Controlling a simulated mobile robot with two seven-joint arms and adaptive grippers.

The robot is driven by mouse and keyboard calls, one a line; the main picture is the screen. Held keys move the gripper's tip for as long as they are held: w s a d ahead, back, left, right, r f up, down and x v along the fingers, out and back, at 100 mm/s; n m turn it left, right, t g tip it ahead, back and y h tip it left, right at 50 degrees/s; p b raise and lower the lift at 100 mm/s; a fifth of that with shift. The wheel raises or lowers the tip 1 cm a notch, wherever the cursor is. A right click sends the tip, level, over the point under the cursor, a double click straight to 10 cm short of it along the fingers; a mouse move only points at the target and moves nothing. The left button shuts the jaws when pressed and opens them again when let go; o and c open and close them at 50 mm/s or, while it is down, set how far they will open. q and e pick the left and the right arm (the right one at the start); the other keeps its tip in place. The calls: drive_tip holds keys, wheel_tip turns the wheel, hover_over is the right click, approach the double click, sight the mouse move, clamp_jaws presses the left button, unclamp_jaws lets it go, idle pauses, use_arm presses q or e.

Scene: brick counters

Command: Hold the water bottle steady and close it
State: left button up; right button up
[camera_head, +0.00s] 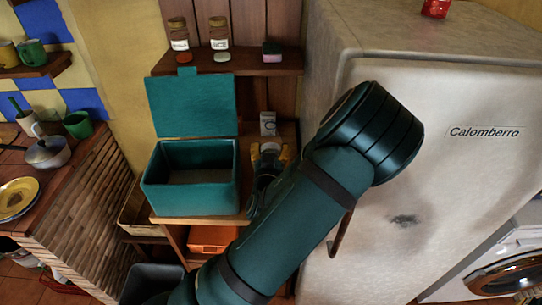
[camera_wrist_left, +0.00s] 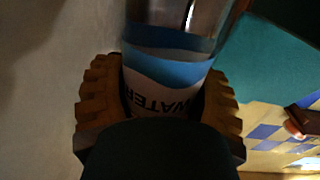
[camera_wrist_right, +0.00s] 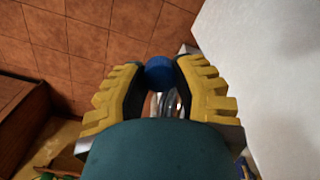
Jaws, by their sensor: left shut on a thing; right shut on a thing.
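The water bottle (camera_wrist_left: 170,75) is clear with a blue and white label reading WATER, upside down in the left wrist view. My left gripper (camera_wrist_left: 160,95) is shut around it, with a yellow ribbed finger on each side. In the head view my left gripper (camera_head: 270,155) is by the shelf, right of the teal box; the bottle is not clear there. My right gripper (camera_wrist_right: 160,78) is shut on a round blue cap (camera_wrist_right: 159,73). Something clear and shiny shows between its fingers; I cannot tell whether the cap touches the bottle. My right gripper is not visible in the head view.
An open teal box (camera_head: 190,210) stands left of my left gripper. A large pale fridge (camera_head: 450,180) stands to the right. Jars stand on a shelf (camera_head: 225,66) above. A counter (camera_head: 85,170) with dishes is at left.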

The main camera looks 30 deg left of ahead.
use_arm(q)
drive_tip(key=shift+r, duration=0.1)
drive_tip(key=o, duration=0.4)
drive_tip(key=shift+c, duration=0.2)
drive_tip(key=c, duration=0.4)
drive_tip(key=shift+o, duration=0.2)
use_arm(e)
drive_tip(key=shift+s, duration=0.1)
